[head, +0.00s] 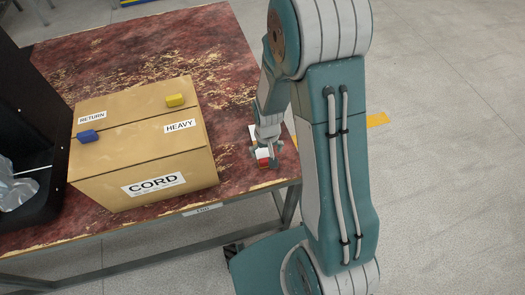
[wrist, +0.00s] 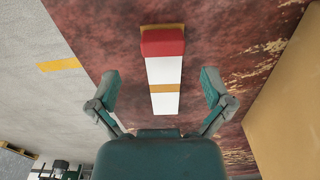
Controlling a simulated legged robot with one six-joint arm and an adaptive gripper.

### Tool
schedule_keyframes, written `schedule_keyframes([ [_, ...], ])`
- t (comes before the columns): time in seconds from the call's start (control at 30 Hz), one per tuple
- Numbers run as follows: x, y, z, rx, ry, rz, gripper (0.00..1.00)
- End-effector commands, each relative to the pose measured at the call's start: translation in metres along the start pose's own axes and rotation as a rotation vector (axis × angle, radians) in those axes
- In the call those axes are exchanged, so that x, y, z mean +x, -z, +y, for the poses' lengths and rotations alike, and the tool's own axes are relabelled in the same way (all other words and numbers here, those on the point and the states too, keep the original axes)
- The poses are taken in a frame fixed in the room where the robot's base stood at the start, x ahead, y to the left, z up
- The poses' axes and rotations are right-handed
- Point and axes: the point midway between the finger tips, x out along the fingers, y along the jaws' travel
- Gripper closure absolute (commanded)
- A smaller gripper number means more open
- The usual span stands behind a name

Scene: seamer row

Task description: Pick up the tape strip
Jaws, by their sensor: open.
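A white strip (wrist: 163,75) with an orange band, which I take for the tape strip, lies on the dark red worn tabletop. A red block-like piece (wrist: 162,42) sits at its far end with an orange edge behind it. My gripper (wrist: 160,80) is open, with one finger on each side of the strip and apart from it. In the head view my gripper (head: 267,162) is low at the table's right front corner. Red and white show there between the fingers, partly hidden by them.
A large cardboard carton (head: 145,160) marked CORD and HEAVY stands left of my gripper. A black housing (head: 25,130) stands at far left.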

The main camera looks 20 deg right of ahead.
Motion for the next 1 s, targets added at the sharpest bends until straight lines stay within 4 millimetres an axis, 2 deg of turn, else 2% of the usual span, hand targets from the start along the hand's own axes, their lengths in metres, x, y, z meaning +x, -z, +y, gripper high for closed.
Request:
schedule_keyframes([
  [0.3,0.043,-0.002,-0.003,0.000,0.001,-0.004,0.00],
  [0.6,0.048,-0.001,-0.004,-0.001,0.000,0.000,0.00],
  [0.63,0.048,-0.001,-0.004,-0.001,0.000,0.000,0.04],
  [0.67,0.048,-0.001,-0.004,-0.001,0.000,0.000,0.18],
  [0.7,0.048,-0.001,-0.004,-0.001,0.000,0.000,0.36],
  [0.8,0.048,-0.001,-0.004,-0.001,0.000,0.000,0.68],
  [1.0,0.048,-0.001,-0.004,-0.001,0.000,-0.001,0.71],
])
